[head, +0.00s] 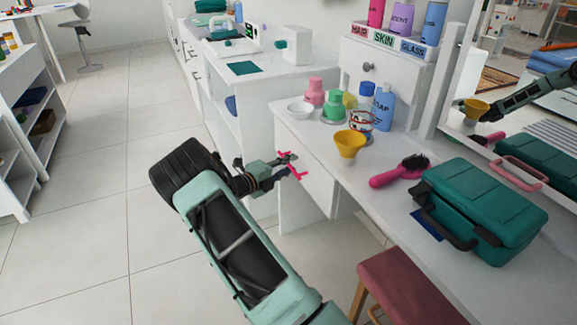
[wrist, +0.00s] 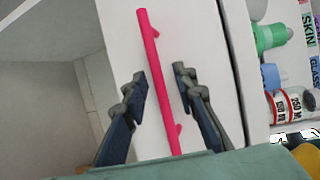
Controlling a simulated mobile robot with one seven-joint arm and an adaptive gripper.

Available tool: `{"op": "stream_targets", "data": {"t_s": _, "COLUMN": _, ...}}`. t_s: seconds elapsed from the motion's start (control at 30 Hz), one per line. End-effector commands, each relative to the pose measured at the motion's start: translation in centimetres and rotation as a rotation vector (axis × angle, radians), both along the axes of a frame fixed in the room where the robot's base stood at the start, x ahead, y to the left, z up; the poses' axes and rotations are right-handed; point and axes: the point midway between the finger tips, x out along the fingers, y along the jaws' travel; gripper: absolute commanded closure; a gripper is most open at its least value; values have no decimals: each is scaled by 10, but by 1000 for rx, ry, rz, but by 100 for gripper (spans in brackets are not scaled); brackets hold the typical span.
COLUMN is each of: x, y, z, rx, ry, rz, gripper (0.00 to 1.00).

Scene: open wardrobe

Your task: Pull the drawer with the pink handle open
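The pink handle (wrist: 159,85) is a thin bar on the white front of a drawer (wrist: 210,60), under the tabletop of a white vanity. In the head view the handle (head: 297,174) shows beside my gripper (head: 290,163), partly hidden by it. In the wrist view my gripper (wrist: 162,90) is open, with one dark finger on each side of the bar. A gap shows between each finger and the bar. I cannot tell how deep the fingers reach. The drawer looks closed.
On the vanity top (head: 310,140) stand a yellow funnel (head: 349,144), several bottles, a pink hairbrush (head: 400,171) and a green toolbox (head: 485,210). A red-seated stool (head: 408,290) stands close on the right. The tiled floor (head: 100,210) to the left is clear.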

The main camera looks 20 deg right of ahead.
Motion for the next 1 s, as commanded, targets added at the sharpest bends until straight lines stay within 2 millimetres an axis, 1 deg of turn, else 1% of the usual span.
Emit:
{"op": "stream_targets", "data": {"t_s": 0.03, "x": 0, "y": 0, "z": 0, "rx": 0, "ry": 0, "rz": 0, "gripper": 79}}
{"op": "stream_targets", "data": {"t_s": 0.23, "x": 0, "y": 0, "z": 0, "rx": 0, "ry": -1, "rz": 0, "gripper": 100}}
{"op": "stream_targets", "data": {"t_s": 0.7, "x": 0, "y": 3, "z": 0, "rx": 1, "ry": 0, "rz": 0, "gripper": 100}}
{"op": "stream_targets", "data": {"t_s": 0.77, "x": 0, "y": 7, "z": 0, "rx": 1, "ry": 0, "rz": 0, "gripper": 100}}
{"op": "stream_targets", "data": {"t_s": 0.87, "x": -1, "y": 20, "z": 1, "rx": 3, "ry": 0, "rz": 2, "gripper": 100}}
{"op": "stream_targets", "data": {"t_s": 0.97, "x": -1, "y": 41, "z": 2, "rx": 4, "ry": -1, "rz": 3, "gripper": 100}}
{"op": "stream_targets", "data": {"t_s": 1.0, "x": -1, "y": 51, "z": 2, "rx": 3, "ry": -1, "rz": 5, "gripper": 100}}
